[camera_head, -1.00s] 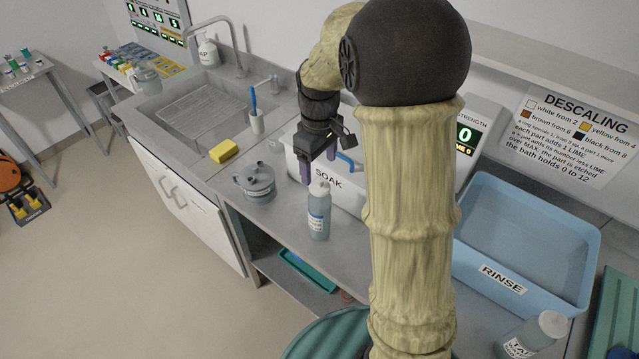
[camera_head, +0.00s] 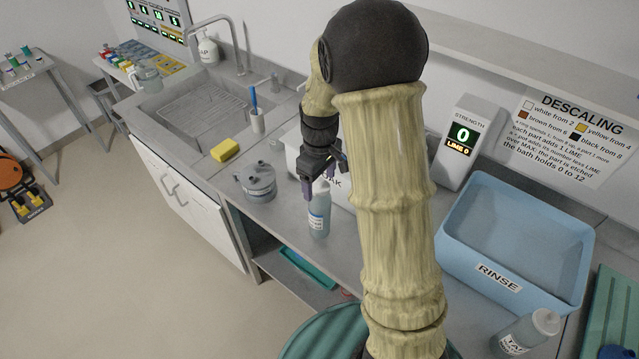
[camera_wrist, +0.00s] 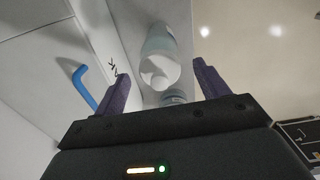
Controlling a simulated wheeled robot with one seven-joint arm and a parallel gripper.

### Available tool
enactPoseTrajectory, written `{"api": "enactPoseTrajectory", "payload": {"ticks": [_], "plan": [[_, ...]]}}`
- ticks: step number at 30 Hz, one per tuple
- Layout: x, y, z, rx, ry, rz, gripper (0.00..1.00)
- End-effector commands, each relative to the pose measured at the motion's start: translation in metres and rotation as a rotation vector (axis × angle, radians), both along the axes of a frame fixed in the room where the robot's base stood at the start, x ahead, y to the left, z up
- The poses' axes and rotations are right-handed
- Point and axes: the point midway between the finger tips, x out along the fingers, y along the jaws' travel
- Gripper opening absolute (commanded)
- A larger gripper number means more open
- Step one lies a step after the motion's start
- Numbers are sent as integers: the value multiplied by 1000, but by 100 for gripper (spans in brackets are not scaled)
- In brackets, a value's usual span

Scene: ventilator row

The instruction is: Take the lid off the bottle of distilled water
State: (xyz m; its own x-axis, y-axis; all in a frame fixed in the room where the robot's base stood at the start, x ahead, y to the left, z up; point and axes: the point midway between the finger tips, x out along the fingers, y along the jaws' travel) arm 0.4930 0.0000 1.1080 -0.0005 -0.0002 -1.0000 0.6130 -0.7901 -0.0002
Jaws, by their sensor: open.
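A clear bottle (camera_head: 318,217) with a white lid and a small label stands upright on the counter's front part. The label is too small to read. In the wrist view its white lid (camera_wrist: 158,73) lies between the fingers, with gaps on both sides, and the bottle's body (camera_wrist: 159,40) shows beyond it. My gripper (camera_head: 320,187) is open around or just above the lid; the head view partly hides this. Another bottle (camera_head: 526,334), with a white lid and a label starting "TA", stands at the lower right.
The white soak tub (camera_head: 337,194) is close behind the bottle, partly hidden by my arm. A grey lidded pot (camera_head: 256,183) stands to its left. A yellow sponge (camera_head: 225,150) lies near the sink. The blue rinse tub (camera_head: 465,262) is at right.

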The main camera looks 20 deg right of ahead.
Motion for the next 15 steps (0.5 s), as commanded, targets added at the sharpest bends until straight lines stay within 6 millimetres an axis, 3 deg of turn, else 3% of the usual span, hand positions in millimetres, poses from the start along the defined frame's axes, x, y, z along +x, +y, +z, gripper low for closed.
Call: {"api": "enactPoseTrajectory", "payload": {"ticks": [13,15], "plan": [[0,0,0,0,0,0,74],[0,0,0,0,0,0,62]]}}
